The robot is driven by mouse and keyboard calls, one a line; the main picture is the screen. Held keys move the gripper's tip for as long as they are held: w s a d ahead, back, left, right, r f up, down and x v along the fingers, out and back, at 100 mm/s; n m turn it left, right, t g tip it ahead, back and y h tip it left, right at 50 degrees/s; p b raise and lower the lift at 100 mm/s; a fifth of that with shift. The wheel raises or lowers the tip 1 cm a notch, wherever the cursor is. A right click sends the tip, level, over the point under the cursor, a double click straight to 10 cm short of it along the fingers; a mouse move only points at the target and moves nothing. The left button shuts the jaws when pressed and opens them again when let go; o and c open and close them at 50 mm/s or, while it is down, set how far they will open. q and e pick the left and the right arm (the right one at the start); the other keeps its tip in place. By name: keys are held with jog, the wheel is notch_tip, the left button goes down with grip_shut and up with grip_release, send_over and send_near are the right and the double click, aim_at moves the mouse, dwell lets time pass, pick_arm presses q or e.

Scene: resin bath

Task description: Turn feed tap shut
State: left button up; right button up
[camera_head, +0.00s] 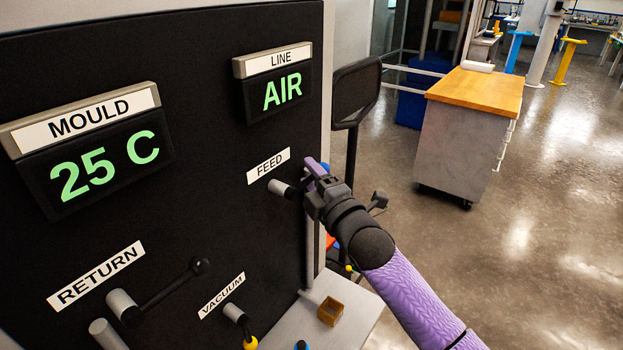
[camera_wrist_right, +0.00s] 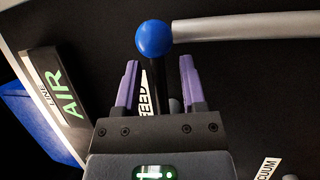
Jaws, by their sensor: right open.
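The feed tap is a grey stub (camera_head: 281,189) under the FEED label (camera_head: 268,165) on the black panel. Its blue ball knob (camera_wrist_right: 155,38) and dark lever (camera_wrist_right: 157,72) show in the wrist view. My right gripper (camera_head: 314,172) is at this tap; in the wrist view its two purple fingers (camera_wrist_right: 160,84) are apart, one each side of the lever. I cannot tell whether either finger touches it. In the head view the gripper hides most of the lever, and only a bit of blue shows beside the fingers. My left gripper is not in view.
The return tap (camera_head: 124,306) has a dark lever pointing up right. The vacuum tap (camera_head: 235,313) has a yellow knob (camera_head: 250,343). Displays read MOULD 25 C (camera_head: 103,166) and LINE AIR (camera_head: 282,92). A grey pipe (camera_wrist_right: 245,25) passes near the blue knob. A small brown box (camera_head: 331,312) stands below.

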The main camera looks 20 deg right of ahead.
grip_shut()
dwell(1.4)
